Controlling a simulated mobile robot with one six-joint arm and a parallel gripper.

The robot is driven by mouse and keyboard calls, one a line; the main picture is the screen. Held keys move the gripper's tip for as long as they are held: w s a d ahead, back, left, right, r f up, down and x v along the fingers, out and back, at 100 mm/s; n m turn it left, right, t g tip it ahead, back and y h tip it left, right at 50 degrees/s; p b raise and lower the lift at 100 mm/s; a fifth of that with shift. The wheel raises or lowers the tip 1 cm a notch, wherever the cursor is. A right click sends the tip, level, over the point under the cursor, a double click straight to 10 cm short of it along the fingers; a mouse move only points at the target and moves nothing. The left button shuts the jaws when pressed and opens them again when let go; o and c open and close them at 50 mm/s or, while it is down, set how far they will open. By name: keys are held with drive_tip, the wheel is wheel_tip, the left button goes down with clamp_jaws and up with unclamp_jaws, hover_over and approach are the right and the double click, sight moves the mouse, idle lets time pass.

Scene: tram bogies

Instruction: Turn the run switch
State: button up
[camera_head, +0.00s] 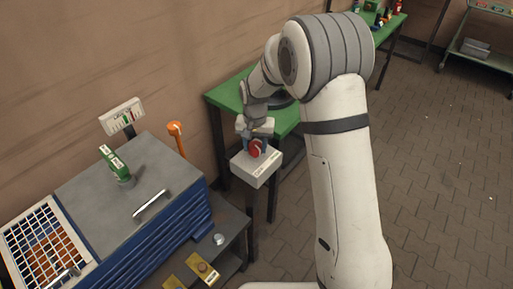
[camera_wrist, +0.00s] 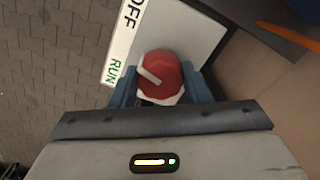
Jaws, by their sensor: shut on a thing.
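The run switch is a red round knob (camera_wrist: 160,76) with a pale pointer bar. It sits on a light grey box (camera_wrist: 202,38) with a white label strip (camera_wrist: 119,42) that reads OFF and RUN. In the wrist view the pointer slants toward the upper left, toward the label side. My gripper (camera_wrist: 161,88) is shut on the knob, with one blue finger on each side. In the head view the red knob (camera_head: 257,147) and my gripper (camera_head: 256,146) are on top of the box (camera_head: 256,167), which stands on a post.
A green table (camera_head: 228,97) is behind the box. Paved floor (camera_head: 450,180) at the right is clear.

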sight(255, 145)
drive_tip(key=m+b, duration=0.1)
drive_tip(key=m, duration=0.3)
drive_tip(key=shift+m, duration=0.4)
idle(0.4)
drive_tip(key=o, duration=1)
drive_tip(key=shift+r+b, duration=0.45)
drive_tip(key=shift+r, duration=3.5)
